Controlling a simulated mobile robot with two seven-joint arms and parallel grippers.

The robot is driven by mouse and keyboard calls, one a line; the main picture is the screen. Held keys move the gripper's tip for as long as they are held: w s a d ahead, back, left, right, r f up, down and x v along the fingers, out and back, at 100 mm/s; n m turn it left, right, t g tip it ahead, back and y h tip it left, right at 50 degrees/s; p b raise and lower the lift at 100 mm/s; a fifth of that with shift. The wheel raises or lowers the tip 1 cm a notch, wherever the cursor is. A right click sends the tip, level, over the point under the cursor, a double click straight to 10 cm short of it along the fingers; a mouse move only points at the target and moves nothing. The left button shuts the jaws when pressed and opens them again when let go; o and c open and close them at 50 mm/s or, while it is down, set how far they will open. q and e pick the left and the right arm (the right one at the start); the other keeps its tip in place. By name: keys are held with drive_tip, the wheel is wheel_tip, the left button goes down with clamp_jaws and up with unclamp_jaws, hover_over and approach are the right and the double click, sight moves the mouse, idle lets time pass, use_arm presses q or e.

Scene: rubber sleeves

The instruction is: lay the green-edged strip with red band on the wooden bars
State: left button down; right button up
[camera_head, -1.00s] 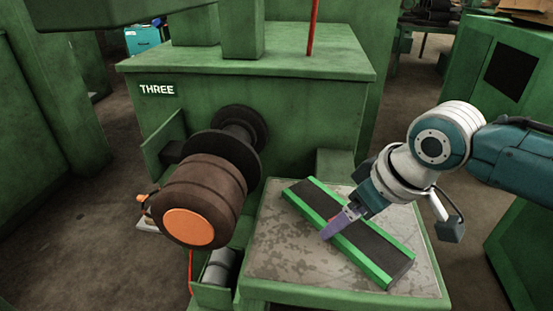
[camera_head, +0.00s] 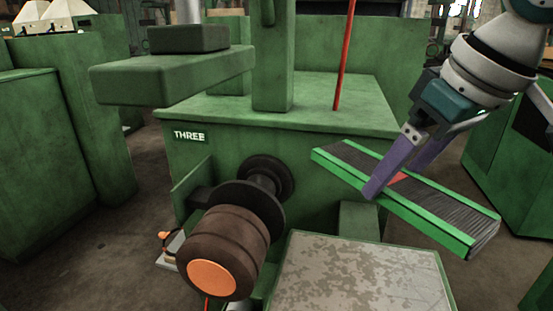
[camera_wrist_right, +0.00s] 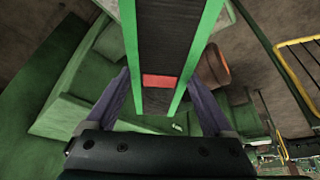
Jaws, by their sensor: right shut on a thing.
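The dark strip with green edges (camera_head: 437,222) is in the air above and behind the grey tabletop, slanting down to the right in the head view. Its red band (camera_head: 397,178) shows beside the purple fingers. My right gripper (camera_head: 385,185) is shut on the strip near its middle, one finger on each long edge. In the right wrist view the strip (camera_wrist_right: 178,38) runs up away from the gripper, with the red band (camera_wrist_right: 160,81) between the fingers. I see no wooden bars in either view. My left gripper is not in view.
A grey worn tabletop with green rim (camera_head: 360,285) stands bare at the front. Left of it is a brown roller with an orange end (camera_head: 222,255) on the green machine marked THREE (camera_head: 190,135). A red upright rod (camera_head: 345,60) stands behind the strip.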

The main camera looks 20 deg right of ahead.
drive_tip(key=s+a+r+m+h, duration=0.1)
drive_tip(key=s+a+r+m, duration=0.1)
drive_tip(key=s+a+r, duration=0.55)
wheel_tip(320, 180, up, 36)
drive_tip(key=w+p, duration=0.1)
drive_tip(key=p, duration=3.2)
drive_tip(key=shift+m, duration=0.4)
drive_tip(key=shift+w+a+f, duration=0.1)
